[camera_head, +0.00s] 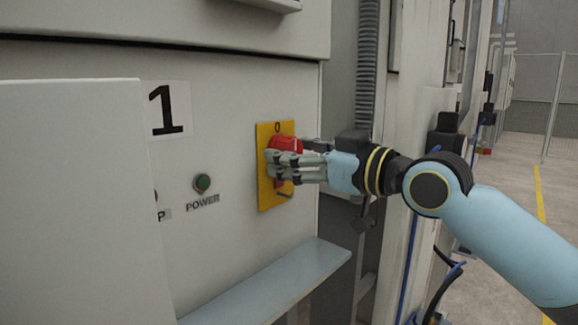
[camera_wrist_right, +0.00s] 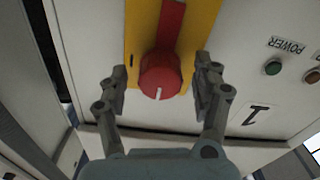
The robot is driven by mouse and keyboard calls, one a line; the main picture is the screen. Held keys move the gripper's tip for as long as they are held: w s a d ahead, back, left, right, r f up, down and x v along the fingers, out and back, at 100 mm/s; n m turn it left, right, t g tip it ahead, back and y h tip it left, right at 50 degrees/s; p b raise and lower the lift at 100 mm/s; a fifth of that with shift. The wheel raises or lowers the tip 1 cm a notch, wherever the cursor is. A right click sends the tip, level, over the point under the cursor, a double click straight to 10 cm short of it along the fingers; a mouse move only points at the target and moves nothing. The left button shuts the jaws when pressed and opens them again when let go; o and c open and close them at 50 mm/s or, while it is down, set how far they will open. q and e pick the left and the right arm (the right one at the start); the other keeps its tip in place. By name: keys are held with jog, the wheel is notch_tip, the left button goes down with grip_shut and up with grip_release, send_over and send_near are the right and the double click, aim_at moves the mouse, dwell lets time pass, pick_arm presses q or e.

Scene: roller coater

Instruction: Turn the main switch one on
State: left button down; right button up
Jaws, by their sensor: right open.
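The main switch is a red rotary knob (camera_head: 285,144) on a yellow plate (camera_head: 266,196) on the light cabinet front, right of the label "1". A "0" shows on the plate above the knob. In the right wrist view the red knob (camera_wrist_right: 161,76) lies between the two fingers, with a white mark on its face. My right gripper (camera_head: 275,165) is at the plate from the right and hides part of the knob. In the wrist view the right gripper (camera_wrist_right: 162,85) is open, with a finger on each side of the knob and visible gaps. My left gripper is not in view.
A green POWER button (camera_head: 202,183) is left of the plate, below the "1" label (camera_head: 167,109). A pale panel (camera_head: 75,200) stands out at the left. A grey ledge (camera_head: 270,285) juts out below the switch. Open floor (camera_head: 510,200) is at the right.

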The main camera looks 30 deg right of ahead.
jog(key=shift+x, duration=0.75)
jog(key=c, duration=1.2)
